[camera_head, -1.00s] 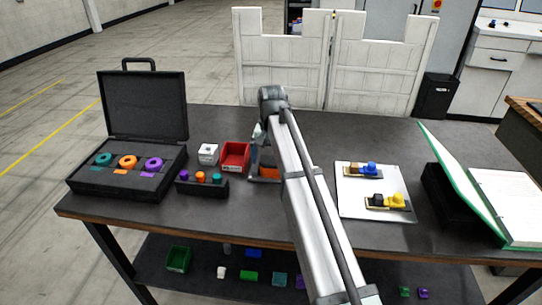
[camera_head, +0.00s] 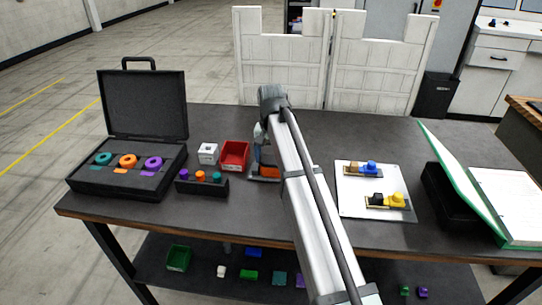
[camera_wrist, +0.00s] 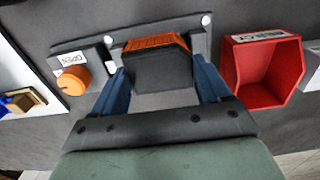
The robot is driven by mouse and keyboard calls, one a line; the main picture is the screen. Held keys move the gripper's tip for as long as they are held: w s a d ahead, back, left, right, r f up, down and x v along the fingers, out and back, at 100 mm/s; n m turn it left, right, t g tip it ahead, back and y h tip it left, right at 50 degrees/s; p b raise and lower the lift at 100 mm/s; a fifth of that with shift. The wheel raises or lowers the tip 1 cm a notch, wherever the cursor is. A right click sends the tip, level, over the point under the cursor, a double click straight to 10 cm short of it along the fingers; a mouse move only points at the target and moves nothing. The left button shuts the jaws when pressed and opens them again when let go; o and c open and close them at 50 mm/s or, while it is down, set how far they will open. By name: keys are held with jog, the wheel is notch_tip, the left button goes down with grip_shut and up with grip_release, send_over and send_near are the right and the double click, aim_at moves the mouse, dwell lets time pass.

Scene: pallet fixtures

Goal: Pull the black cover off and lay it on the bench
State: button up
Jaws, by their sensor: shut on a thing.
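The black cover (camera_wrist: 160,72) is a dark block between the two blue fingers of my gripper (camera_wrist: 162,90) in the wrist view. My gripper is shut on it, one finger along each side. An orange ribbed part (camera_wrist: 155,42) shows just beyond the cover, and I cannot tell whether the cover is clear of it. Both are over a grey fixture plate (camera_wrist: 85,45) on the dark bench (camera_head: 215,118). In the head view my arm hides the cover and most of the gripper; only some orange (camera_head: 268,173) shows beside the arm.
An orange knob (camera_wrist: 75,81) with a label is beside the fixture. A red bin (camera_head: 235,154) and a white box (camera_head: 207,153) stand close by. An open black case (camera_head: 140,105) is at left, a white board (camera_head: 352,206) at right. Bare bench lies behind the bins.

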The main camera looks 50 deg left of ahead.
aim_at(271, 159)
jog(key=shift+a+r, duration=0.1)
jog(key=shift+r, duration=0.15)
jog(key=shift+r, duration=0.25)
jog(key=c, duration=0.3)
jog(key=shift+r, duration=0.15)
jog(key=shift+r, duration=2.2)
